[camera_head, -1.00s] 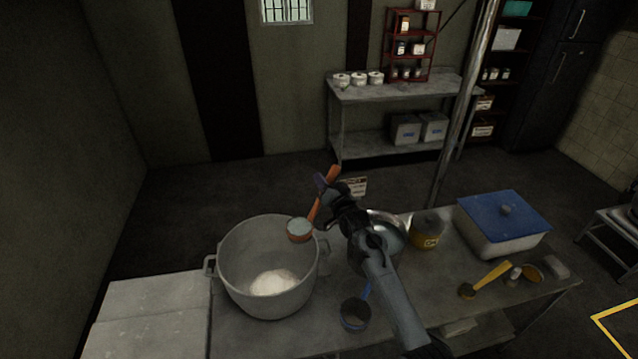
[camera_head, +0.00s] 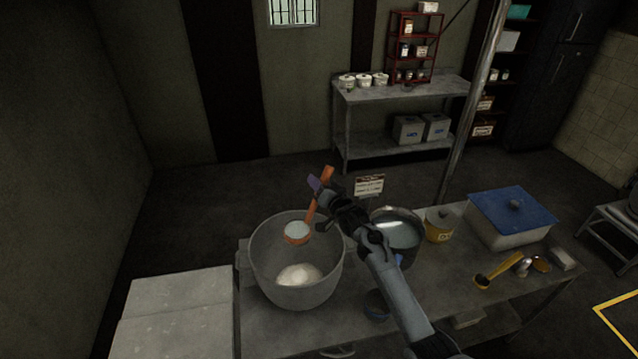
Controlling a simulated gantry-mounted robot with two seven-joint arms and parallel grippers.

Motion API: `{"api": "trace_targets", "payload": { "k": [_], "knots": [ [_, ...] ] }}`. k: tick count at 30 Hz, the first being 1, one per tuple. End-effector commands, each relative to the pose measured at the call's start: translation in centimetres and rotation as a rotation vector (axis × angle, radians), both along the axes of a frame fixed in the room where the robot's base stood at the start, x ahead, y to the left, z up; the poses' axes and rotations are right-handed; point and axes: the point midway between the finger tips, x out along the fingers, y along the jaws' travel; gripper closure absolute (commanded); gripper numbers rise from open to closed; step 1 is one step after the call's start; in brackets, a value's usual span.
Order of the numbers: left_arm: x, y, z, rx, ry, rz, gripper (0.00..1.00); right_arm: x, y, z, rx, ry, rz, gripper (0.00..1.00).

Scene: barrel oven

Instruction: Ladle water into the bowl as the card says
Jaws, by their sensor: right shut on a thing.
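My right gripper (camera_head: 326,203) is shut on the orange handle of a ladle (camera_head: 297,233). The ladle's round cup holds pale liquid and looks level, over the back part of the big grey bowl (camera_head: 297,297). A white powdery mound (camera_head: 299,275) lies in the bowl's bottom. A metal pot of water (camera_head: 404,235) stands right of the bowl, partly hidden by my right arm. The card (camera_head: 369,184) stands behind the pot; its text is too small to read. My left gripper is not in view.
A yellow tin (camera_head: 439,225), a blue-lidded box (camera_head: 512,216) and a yellow-handled scoop (camera_head: 498,268) stand to the right. Pale blocks (camera_head: 180,300) lie at left.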

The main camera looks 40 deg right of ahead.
Motion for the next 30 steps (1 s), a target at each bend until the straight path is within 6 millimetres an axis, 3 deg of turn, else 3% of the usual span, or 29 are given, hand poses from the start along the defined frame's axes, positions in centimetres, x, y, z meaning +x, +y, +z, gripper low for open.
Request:
{"api": "trace_targets", "payload": {
  "k": [7,21,30],
  "knots": [
    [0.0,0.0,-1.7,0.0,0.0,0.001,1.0,0.0,0.0,-1.6,0.0,-0.004,0.0,1.0],
    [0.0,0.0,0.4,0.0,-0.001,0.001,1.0,0.8,2.2,1.9,-0.203,0.063,-0.001,1.0],
    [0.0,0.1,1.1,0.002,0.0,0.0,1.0,1.6,4.7,3.7,-0.399,0.13,0.001,1.0]
  ]
}}
